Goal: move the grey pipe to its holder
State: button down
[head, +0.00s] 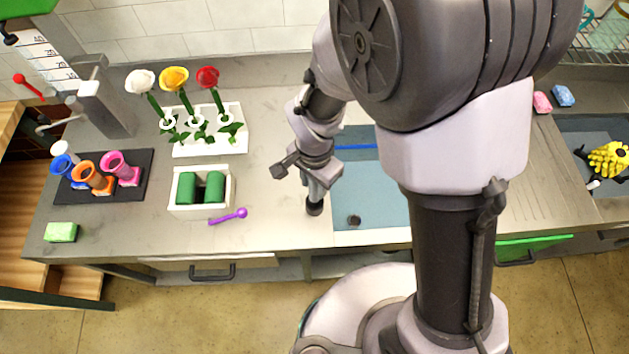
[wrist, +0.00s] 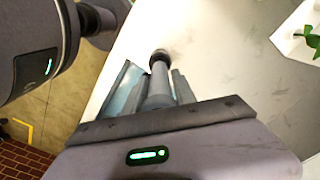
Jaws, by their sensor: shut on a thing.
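The grey pipe (head: 315,198) hangs below my gripper (head: 313,177), with its dark rounded end close to the counter. I cannot tell whether it touches the counter. In the wrist view, the pipe (wrist: 158,86) stands between the two fingers of my gripper (wrist: 150,88), its dark knob pointing away from the palm. My gripper is shut on it. I cannot make out a holder for the pipe in either view; my arm covers part of the counter.
A blue basin (head: 375,205) lies right of my gripper. To the left are a white tray with green rolls (head: 228,170), a purple spoon (head: 229,217), a white flower rack (head: 240,139) and a dark mat (head: 140,160) with colourful cups. Bare counter (head: 275,225) lies between.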

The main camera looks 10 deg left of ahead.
jog(key=shift+f, duration=0.15)
jog(key=shift+f+b, duration=0.6)
jog(key=shift+b, duration=0.25)
jog(key=shift+f, duration=0.1)
jog(key=c, duration=0.9)
grip_release()
notch_tip(320, 180, up, 18)
jog(key=p, duration=0.4)
jog(key=shift+f, duration=0.2)
